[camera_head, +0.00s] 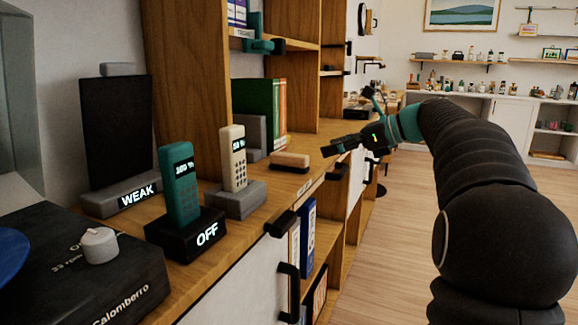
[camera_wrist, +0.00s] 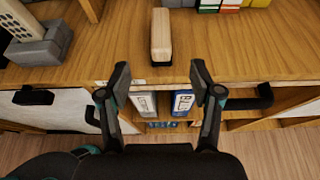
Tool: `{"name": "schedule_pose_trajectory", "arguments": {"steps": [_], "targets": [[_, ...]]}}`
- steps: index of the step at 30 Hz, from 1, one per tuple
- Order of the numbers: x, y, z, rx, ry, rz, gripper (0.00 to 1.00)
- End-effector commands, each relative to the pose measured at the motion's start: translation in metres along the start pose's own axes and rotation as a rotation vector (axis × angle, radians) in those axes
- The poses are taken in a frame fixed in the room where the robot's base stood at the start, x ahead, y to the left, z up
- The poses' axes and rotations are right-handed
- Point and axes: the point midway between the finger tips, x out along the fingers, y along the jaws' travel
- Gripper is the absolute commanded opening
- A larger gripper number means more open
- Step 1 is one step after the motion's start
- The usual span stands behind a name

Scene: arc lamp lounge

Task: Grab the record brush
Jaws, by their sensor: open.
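The record brush (camera_head: 290,160) is a small block with a pale wooden top and a dark underside. It lies on the wooden cabinet top, to the right of the handset stands in the head view. In the wrist view the brush (camera_wrist: 161,36) lies lengthwise at the top middle, ahead of the fingers. My gripper (camera_head: 340,146) is beside the cabinet's front edge, to the right of the brush and apart from it. In the wrist view my gripper (camera_wrist: 159,82) is open and empty, with its fingertips spread near the cabinet edge.
A beige handset (camera_head: 235,160) and a teal handset (camera_head: 180,187) stand in docks left of the brush. Books (camera_head: 262,108) with a grey bookend stand behind it. Dark handles (camera_head: 282,222) stick out from the cabinet front. Binders (camera_wrist: 182,103) sit on the shelf below. Floor at right is clear.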

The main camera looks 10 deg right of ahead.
Motion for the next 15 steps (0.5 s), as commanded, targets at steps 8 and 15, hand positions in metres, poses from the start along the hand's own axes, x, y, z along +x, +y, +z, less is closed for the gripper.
{"name": "schedule_pose_trajectory", "arguments": {"steps": [8,15], "targets": [[0.052,0.001,-0.002,-0.001,0.002,0.004,0.65],[0.075,0.001,-0.001,-0.003,0.003,0.000,0.65]]}}
